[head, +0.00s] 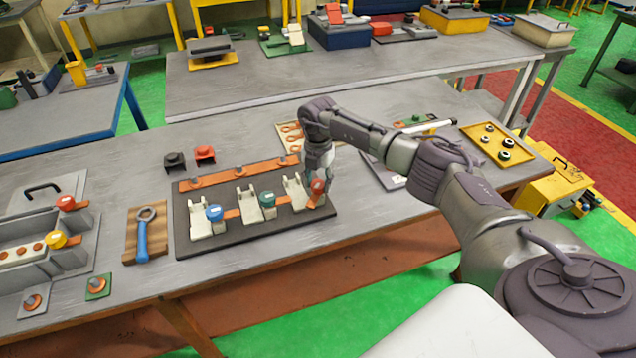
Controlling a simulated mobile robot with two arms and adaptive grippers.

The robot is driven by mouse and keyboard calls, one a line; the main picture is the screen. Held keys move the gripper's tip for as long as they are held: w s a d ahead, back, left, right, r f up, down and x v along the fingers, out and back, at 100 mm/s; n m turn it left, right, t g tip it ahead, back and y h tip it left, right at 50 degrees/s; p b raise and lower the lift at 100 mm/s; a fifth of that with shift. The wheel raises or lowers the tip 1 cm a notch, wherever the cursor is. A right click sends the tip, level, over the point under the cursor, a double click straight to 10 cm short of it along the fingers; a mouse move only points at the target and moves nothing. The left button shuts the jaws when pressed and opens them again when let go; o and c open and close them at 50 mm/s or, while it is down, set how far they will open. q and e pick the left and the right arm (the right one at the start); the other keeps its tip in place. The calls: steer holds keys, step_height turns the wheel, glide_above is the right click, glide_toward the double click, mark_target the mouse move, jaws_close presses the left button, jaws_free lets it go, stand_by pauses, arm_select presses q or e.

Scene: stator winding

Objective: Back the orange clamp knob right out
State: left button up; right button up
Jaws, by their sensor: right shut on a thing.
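The orange clamp knob (318,187) is at the right end of a dark base plate (270,231), by a pale clamp block (296,192). My right gripper (318,176) reaches down over the knob and is shut on it. The fingers hide part of the knob, and its thread cannot be seen. A blue knob (214,212) and a green knob (267,199) stand on the same plate to the left, by similar pale blocks. My left gripper is not in view.
A blue-handled wrench (142,240) lies on a wooden board to the left. Black (174,161) and red (205,154) pieces stand behind the plate. A yellow tray (511,168) with round parts is at the right. The bench in front of the plate is clear.

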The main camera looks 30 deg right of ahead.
steer(key=n+b, duration=0.3)
steer(key=n, duration=0.3)
steer(key=shift+f+b, duration=0.1)
steer(key=shift+b, duration=0.25)
steer(key=n+b, duration=0.3)
steer(key=n, duration=0.3)
steer(key=shift+n, duration=0.3)
steer(key=n+b, duration=0.2)
steer(key=n, duration=0.4)
steer(key=n+b, duration=0.1)
steer(key=n, duration=0.3)
steer(key=shift+s+n+b, duration=0.1)
steer(key=shift+n+b, duration=0.2)
steer(key=shift+s+n, duration=0.1)
steer(key=shift+n, duration=1.3)
steer(key=shift+a+f+b, duration=0.1)
steer(key=shift+b, duration=0.2)
steer(key=o, duration=0.9)
steer(key=shift+c, duration=0.2)
steer(key=shift+o, duration=1.3)
